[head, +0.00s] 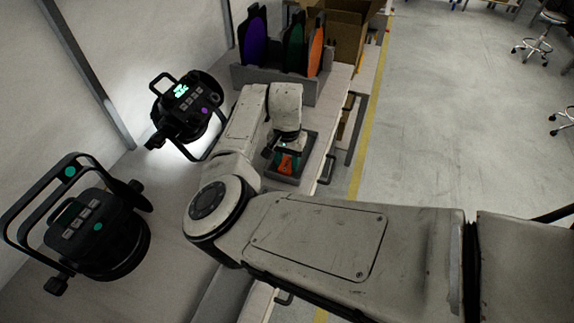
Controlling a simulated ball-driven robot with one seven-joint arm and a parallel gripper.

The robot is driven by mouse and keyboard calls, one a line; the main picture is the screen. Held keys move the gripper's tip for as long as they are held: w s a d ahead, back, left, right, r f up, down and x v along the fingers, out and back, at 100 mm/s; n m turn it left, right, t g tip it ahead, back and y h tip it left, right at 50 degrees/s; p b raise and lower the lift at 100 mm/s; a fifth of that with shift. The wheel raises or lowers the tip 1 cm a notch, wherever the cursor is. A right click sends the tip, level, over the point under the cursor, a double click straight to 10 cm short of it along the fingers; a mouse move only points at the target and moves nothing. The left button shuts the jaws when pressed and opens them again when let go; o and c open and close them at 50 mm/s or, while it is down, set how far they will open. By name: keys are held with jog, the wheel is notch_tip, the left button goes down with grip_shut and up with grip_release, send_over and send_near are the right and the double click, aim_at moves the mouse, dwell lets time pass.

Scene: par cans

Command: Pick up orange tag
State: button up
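An orange tag (286,164) shows as a small patch in a dark tray (290,180) on the bench, below the end of my arm. A bit of green shows beside it. My gripper (286,152) points down over the tray, right at the orange patch. The fingers are small and partly hidden by my wrist, so I cannot tell whether they are open or touching the tag. One black par can (185,108) has a lit green display and a purple dot. Another par can (95,232), nearer on the left, has teal dots.
A grey rack (270,82) behind my wrist holds a purple panel (253,42), a green panel (294,45) and an orange panel (316,48). A cardboard box (345,30) stands behind it. A wall borders the left. Open floor (455,120) lies right of the bench, past a yellow line.

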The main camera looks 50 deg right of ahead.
jog(key=c, duration=0.5)
jog(key=shift+r, duration=0.1)
